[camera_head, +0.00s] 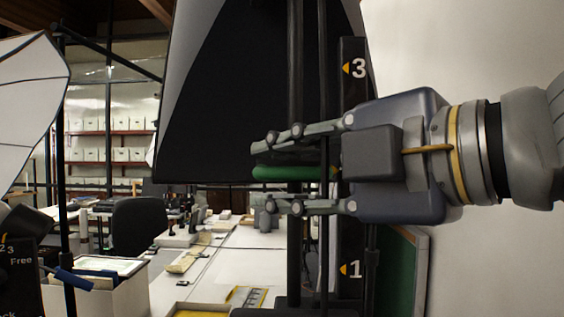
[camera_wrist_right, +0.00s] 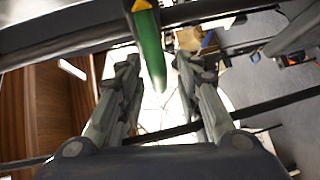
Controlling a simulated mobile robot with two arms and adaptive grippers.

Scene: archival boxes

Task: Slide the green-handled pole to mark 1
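The green handle (camera_head: 285,173) belongs to a dark upright pole assembly beside a dark scale board (camera_head: 352,105). Mark 3 (camera_head: 355,68) shows near the top and mark 1 (camera_head: 350,270) near the bottom; the part between is hidden behind my right gripper. The handle is about midway between these marks. My right gripper (camera_head: 264,175) is open, one finger above and one below the handle, with gaps visible. In the right wrist view the green handle (camera_wrist_right: 151,55) reaches between the spread fingers (camera_wrist_right: 158,75).
A large black panel (camera_head: 235,100) stands behind the pole. A long white table (camera_head: 225,268) with small items runs behind it. A green board (camera_head: 402,275) is at lower right. A box (camera_head: 110,297), an office chair (camera_head: 138,225) and a white umbrella (camera_head: 30,105) are at left.

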